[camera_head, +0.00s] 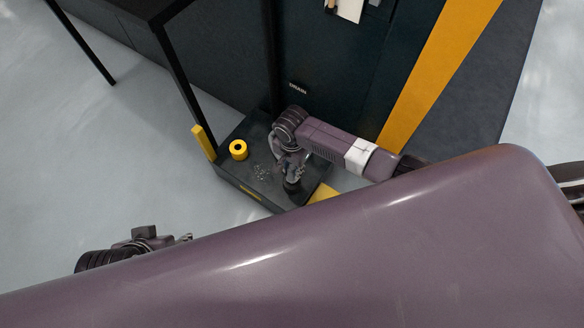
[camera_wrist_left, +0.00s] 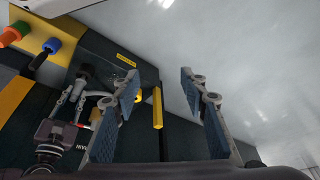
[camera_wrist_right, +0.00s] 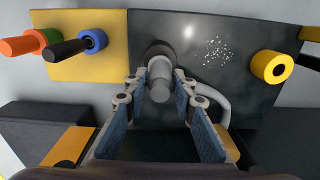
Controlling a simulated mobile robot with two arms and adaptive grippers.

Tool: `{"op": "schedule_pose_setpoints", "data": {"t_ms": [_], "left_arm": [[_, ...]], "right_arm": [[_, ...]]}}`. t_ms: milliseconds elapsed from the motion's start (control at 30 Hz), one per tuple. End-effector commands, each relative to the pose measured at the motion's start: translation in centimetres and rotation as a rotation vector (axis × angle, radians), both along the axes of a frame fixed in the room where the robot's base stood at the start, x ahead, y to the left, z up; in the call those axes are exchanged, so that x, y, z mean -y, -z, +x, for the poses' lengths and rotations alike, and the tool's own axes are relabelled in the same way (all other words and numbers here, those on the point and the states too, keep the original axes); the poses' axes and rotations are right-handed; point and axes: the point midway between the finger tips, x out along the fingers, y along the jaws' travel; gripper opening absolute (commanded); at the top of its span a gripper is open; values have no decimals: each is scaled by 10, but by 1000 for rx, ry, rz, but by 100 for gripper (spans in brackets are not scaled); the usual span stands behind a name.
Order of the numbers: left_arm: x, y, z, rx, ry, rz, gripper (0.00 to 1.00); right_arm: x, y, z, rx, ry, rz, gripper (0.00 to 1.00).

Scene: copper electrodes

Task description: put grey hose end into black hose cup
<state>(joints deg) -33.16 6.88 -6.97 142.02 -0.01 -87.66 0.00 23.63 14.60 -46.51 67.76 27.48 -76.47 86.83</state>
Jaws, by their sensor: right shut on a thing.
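The grey hose end (camera_wrist_right: 160,84) is between the fingers of my right gripper (camera_wrist_right: 158,88), which is shut on it. A grey hose (camera_wrist_right: 218,102) curves away to the right of the fingers. The far end of the hose end lines up with the black hose cup (camera_wrist_right: 157,50) and overlaps its mouth in the right wrist view. I cannot tell whether it is inside or just above. The cup also shows in the left wrist view (camera_wrist_left: 86,70). In the head view my right gripper (camera_head: 290,172) is over the tray. My left gripper (camera_wrist_left: 160,76) is open and empty, away from the tray.
The dark tray (camera_wrist_right: 290,22) also holds a yellow cup (camera_wrist_right: 272,67) and small pale bits (camera_wrist_right: 217,53). A yellow panel (camera_wrist_right: 85,20) beside it carries orange (camera_wrist_right: 20,45), green and blue (camera_wrist_right: 93,41) parts. A dark cabinet (camera_head: 225,75) stands behind; open floor lies left.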

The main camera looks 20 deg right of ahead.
Motion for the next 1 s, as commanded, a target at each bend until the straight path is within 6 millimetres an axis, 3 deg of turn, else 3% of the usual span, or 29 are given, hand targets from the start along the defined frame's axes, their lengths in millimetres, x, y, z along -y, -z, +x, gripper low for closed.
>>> {"op": "schedule_pose_setpoints", "data": {"t_ms": [1000], "left_arm": [[16, -16, 50, 199, 19, -43, 40]], "right_arm": [[0, 14, 0, -1, 0, 1, 0]]}}
